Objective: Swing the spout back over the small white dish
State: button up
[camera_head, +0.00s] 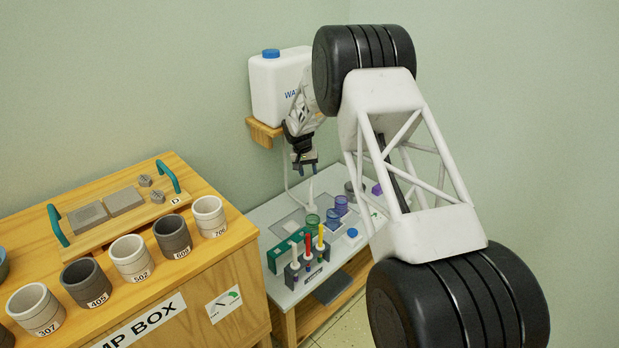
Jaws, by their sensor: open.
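My gripper (305,163) points down above the back of the pale table (262,214), with its fingers apart and nothing seen between them. A thin pale tube (287,178) runs down from near the water jug (280,88) to the table, beside and behind the gripper. A short pale upright piece (311,194) stands below the fingers; I cannot tell whether it is the spout. I cannot make out the small white dish. My arm hides part of the table's right side.
Coloured jars (314,223) and a tool rack (307,264) with white, red and yellow handles crowd the table. A wooden box (225,268) with several numbered cups stands at left. The jug sits on a wall shelf (262,132).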

jog(key=shift+a+r, duration=0.15)
jog(key=shift+r, duration=0.6)
jog(key=shift+a+r, duration=0.15)
jog(key=shift+r, duration=0.55)
jog(key=c, duration=0.4)
jog(key=shift+s+d+f+m, duration=0.1)
jog(key=shift+d+m, duration=0.3)
grip_shut()
jog(key=s+d+r+m+y, duration=0.1)
jog(key=d+m+y, duration=0.9)
jog(key=d+m, duration=0.4)
jog(key=shift+s+d+m, duration=0.2)
jog(key=shift+s+m, duration=0.05)
jog(key=shift+m, duration=1.35)
